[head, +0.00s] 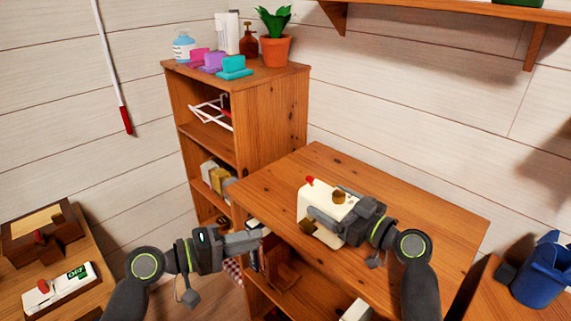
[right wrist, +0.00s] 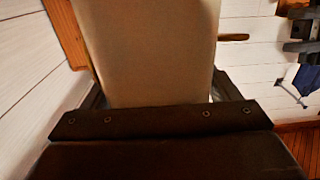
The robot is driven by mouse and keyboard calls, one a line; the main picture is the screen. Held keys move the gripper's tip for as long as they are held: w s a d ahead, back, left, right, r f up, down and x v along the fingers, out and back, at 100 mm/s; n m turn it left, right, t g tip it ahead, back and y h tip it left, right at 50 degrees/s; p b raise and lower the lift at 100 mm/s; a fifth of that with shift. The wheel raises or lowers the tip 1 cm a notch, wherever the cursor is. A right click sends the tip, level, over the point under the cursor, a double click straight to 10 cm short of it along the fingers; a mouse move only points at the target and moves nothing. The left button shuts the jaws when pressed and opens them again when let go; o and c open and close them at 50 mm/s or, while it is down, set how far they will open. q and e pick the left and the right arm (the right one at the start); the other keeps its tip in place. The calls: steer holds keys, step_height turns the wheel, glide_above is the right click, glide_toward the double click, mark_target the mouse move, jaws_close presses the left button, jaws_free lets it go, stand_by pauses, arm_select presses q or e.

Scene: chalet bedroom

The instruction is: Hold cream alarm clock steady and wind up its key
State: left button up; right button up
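The cream alarm clock (head: 311,205) is a boxy block with a red button on top, on the wooden desk-height shelf top.
A taller wooden bookcase (head: 290,110) stands behind left, with bottles, coloured blocks and a potted plant (head: 276,47) on top. The wooden top (head: 430,215) right of the clock is clear.

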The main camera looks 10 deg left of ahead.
steer(key=shift+o, duration=0.6)
